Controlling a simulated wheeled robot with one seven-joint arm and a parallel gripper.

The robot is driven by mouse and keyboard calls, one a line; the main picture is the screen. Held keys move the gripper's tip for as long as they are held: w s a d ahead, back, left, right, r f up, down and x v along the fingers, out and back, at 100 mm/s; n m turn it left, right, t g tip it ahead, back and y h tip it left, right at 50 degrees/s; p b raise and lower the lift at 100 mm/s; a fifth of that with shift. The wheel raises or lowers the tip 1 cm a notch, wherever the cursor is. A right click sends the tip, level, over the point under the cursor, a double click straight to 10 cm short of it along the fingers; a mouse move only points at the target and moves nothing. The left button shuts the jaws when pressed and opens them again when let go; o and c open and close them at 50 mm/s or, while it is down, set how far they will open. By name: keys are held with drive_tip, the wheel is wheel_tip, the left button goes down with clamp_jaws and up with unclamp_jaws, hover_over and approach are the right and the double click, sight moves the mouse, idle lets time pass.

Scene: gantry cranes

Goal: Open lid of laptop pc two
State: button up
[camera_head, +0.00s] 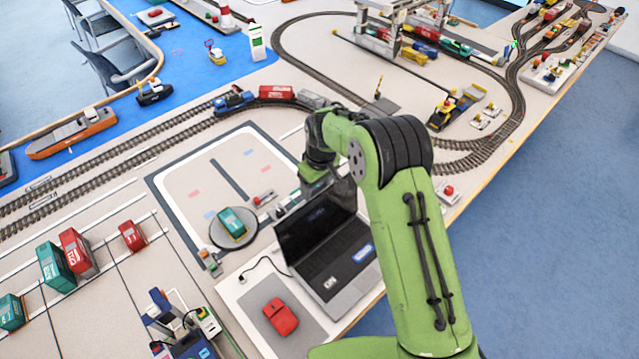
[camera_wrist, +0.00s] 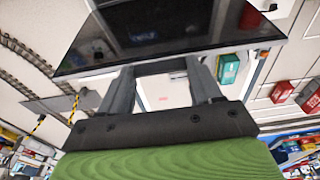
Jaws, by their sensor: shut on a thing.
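The laptop (camera_head: 345,265) sits on the table's front edge with its lid (camera_head: 308,228) raised and its dark screen and keyboard showing. The lid is tilted up from the base. My gripper (camera_head: 340,188) is at the lid's upper edge, partly hidden behind my arm. In the wrist view, the lid (camera_wrist: 160,25) fills the top, and the two fingers of my gripper (camera_wrist: 165,70) reach its edge. My gripper is shut on the lid; the exact contact is hard to see.
Model train tracks (camera_head: 120,155) run across the table beyond. Blue floor (camera_head: 570,200) is open at the right.

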drive_tip(key=shift+w+a, duration=0.1)
drive_tip(key=shift+w, duration=0.05)
drive_tip(key=o, duration=1.5)
drive_tip(key=r, duration=0.5)
drive_tip(key=s+d+r, duration=0.1)
drive_tip(key=r, duration=0.9)
drive_tip(key=shift+s+d+r, duration=0.2)
drive_tip(key=shift+r, duration=0.1)
